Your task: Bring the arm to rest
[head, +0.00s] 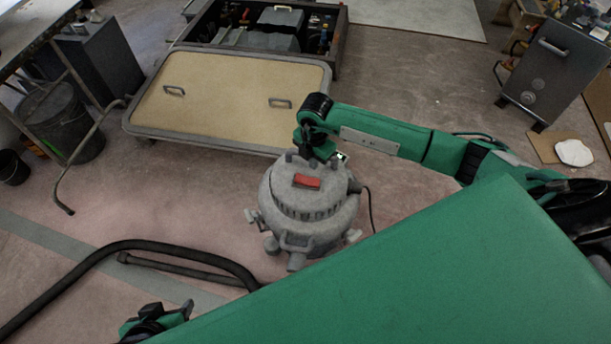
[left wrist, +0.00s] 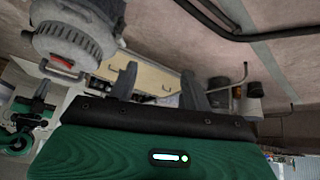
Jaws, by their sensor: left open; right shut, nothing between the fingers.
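My left gripper (head: 178,314) shows at the lower left of the head view, low over the floor, mostly cut off by the bottom edge. In the left wrist view its two grey fingers (left wrist: 158,86) stand apart with nothing held between them. My right arm (head: 385,135) reaches in from the right. Its gripper (head: 318,154) is shut and empty, at the far edge of a grey shop vacuum (head: 325,205) with a red label; I cannot tell whether it touches. The vacuum also shows at the upper left of the left wrist view (left wrist: 72,35).
A dark hose (head: 165,246) lies on the floor at left. A tan panel with two handles (head: 225,98) lies behind the vacuum, with an open tool crate (head: 341,45) beyond. A bucket (head: 65,120) stands at left, a grey metal cabinet (head: 548,75) at right.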

